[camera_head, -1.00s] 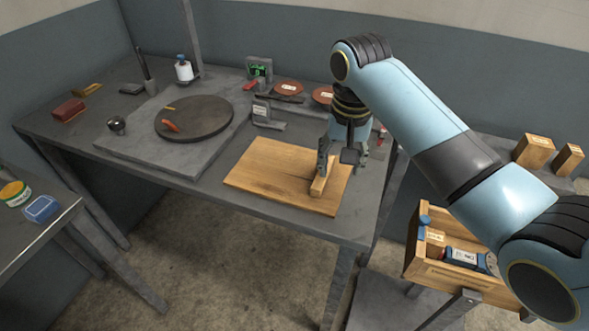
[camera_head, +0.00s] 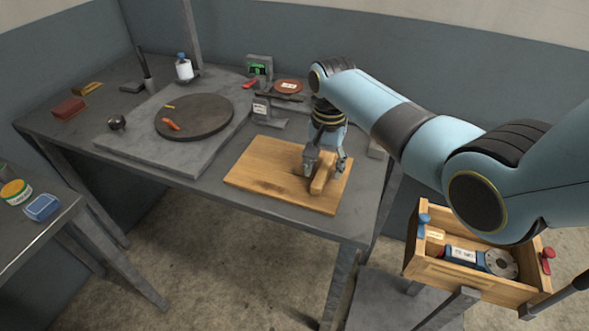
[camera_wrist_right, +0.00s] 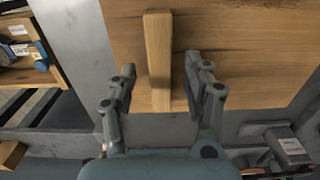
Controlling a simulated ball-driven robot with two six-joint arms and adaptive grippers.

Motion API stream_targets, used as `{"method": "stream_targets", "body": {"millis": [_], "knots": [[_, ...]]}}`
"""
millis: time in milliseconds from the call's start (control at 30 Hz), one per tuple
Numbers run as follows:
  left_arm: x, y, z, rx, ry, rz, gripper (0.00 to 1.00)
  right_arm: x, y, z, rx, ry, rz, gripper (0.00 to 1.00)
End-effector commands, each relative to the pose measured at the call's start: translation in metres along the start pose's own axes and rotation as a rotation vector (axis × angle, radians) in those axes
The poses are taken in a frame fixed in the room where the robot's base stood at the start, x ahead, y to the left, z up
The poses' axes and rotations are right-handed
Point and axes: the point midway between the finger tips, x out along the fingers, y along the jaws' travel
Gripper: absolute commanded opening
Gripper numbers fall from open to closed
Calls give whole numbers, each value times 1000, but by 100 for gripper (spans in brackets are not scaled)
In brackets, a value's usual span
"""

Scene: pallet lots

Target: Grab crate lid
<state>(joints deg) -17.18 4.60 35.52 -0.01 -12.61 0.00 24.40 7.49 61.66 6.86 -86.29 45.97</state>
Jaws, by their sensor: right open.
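The crate lid (camera_head: 268,178) is a flat wooden board with a raised wooden bar (camera_head: 322,174) as its handle. It lies flat on the grey table near its front edge. My right gripper (camera_head: 323,172) is over the right part of the lid, at the handle. In the right wrist view the handle bar (camera_wrist_right: 158,60) runs between the two open fingers (camera_wrist_right: 160,82), with a gap on each side. The lid's board (camera_wrist_right: 255,50) fills the upper part of that view. My left gripper does not show.
A round dark plate (camera_head: 195,118) on a grey slab (camera_head: 150,150) stands to the left. A small grey stand (camera_head: 262,108) is behind the lid. An open wooden crate (camera_head: 470,283) holding tools is at the lower right. The lid's left half is clear.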

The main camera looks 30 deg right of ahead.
Motion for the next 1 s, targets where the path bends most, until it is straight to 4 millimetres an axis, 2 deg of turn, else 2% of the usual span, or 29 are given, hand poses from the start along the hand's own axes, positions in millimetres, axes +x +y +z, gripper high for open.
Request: {"method": "stream_targets", "body": {"millis": [100,367,733,1000], "knots": [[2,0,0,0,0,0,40,12,0,0,0,1,0,50],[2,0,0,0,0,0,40,14,0,-1,0,2,-1,49],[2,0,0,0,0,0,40,14,0,-1,0,2,-1,0],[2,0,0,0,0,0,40,13,-1,-1,0,3,-2,0]]}}
